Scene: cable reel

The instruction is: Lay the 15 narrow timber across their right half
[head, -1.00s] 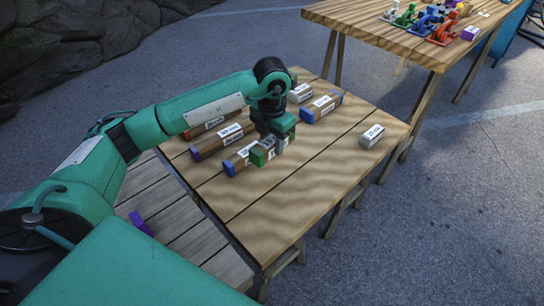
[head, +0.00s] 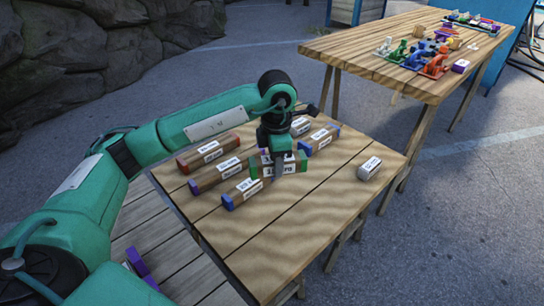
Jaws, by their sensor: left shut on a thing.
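My left gripper (head: 278,172) is shut on a timber with green ends (head: 289,168) and a white label. It seems to hold it just above the other pieces or the table; the exact gap is unclear. To its left lie a blue-ended timber (head: 243,191), a purple-ended timber (head: 215,173) and a red-ended timber (head: 208,153), roughly parallel. Behind it lie another blue-ended timber (head: 319,139) and a pale-ended timber (head: 300,127), partly hidden by my arm. Most labels are too small to read. My right gripper is out of view.
The wooden table (head: 290,230) is bare at its front and right, except for a short grey block (head: 369,168). A second table (head: 400,75) with coloured clamps stands behind right. Purple-ended pieces (head: 138,262) lie on grey planks at lower left.

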